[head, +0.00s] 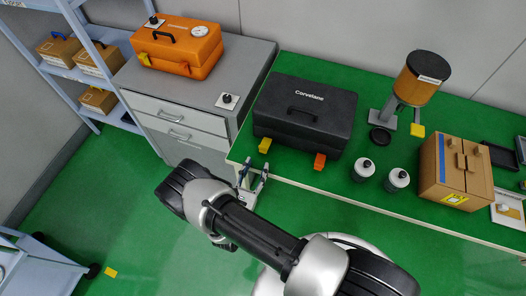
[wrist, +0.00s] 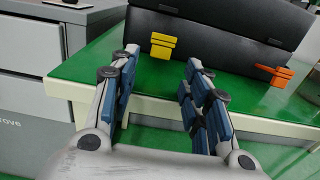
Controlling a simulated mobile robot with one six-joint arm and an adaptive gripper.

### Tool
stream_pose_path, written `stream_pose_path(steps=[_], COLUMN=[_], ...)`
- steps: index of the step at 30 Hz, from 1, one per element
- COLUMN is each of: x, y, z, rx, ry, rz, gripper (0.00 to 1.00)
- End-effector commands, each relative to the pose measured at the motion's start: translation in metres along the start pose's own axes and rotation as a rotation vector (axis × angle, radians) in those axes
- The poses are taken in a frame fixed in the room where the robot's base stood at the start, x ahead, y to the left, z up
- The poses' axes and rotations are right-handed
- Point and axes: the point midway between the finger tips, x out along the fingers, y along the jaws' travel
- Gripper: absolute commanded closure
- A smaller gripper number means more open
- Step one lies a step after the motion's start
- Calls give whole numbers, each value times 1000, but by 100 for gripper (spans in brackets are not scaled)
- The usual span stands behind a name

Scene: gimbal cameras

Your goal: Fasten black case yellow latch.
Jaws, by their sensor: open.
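The black case (head: 305,112) lies closed on the green-topped table, its front facing my arm. Its yellow latch (head: 265,145) is at the front left and its orange latch (head: 320,160) at the front right. In the wrist view the yellow latch (wrist: 162,45) shows ahead, between and beyond my fingers, and the orange latch (wrist: 275,74) sits to the right. Whether the yellow latch is fastened I cannot tell. My gripper (wrist: 160,85) is open and empty, apart from the case, near the table's front edge. It also shows in the head view (head: 253,178).
The table's front edge (wrist: 150,106) lies close ahead. A grey drawer cabinet (head: 180,118) carries an orange case (head: 178,48) at left.

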Motion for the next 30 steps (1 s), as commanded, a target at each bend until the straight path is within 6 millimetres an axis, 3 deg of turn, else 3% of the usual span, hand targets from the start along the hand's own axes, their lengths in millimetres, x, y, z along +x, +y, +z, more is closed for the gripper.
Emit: stream_pose_path(steps=[6, 12, 24, 30], x=[46, 70, 77, 77], y=[-1, 0, 0, 0], z=[0, 0, 0, 0], rx=[4, 3, 1, 1], ry=[-2, -1, -1, -1], rz=[-5, -2, 1, 0], gripper=[57, 57, 57, 70])
